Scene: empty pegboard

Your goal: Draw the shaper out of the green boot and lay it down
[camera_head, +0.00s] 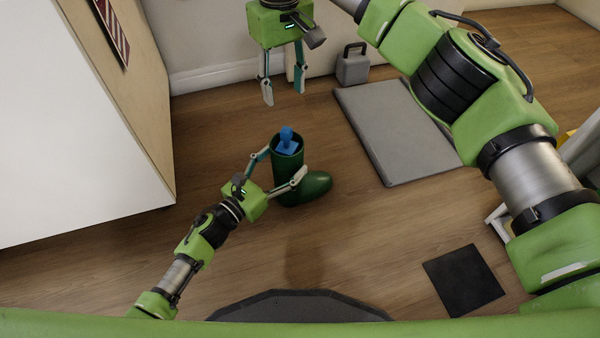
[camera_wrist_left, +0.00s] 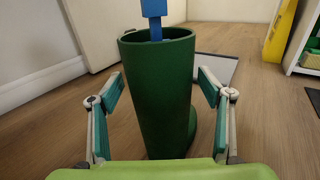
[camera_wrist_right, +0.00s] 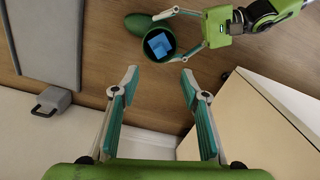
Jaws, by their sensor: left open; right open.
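The green boot (camera_head: 287,178) stands upright on the wooden floor, its toe pointing right in the head view. The blue shaper (camera_head: 286,140) sits in the boot's shaft with its top sticking out above the rim; it also shows in the left wrist view (camera_wrist_left: 154,14) and, from above, in the right wrist view (camera_wrist_right: 160,45). My left gripper (camera_head: 283,170) is open, with its fingers on either side of the boot's shaft (camera_wrist_left: 158,95); gaps show between fingers and shaft. My right gripper (camera_head: 284,98) is open and empty, above and behind the boot.
A grey mat (camera_head: 395,130) lies right of the boot, with a grey weight-like object with a handle (camera_head: 353,66) behind it. A small black mat (camera_head: 463,280) lies at front right. A white cabinet (camera_head: 80,130) stands at left. Floor around the boot is clear.

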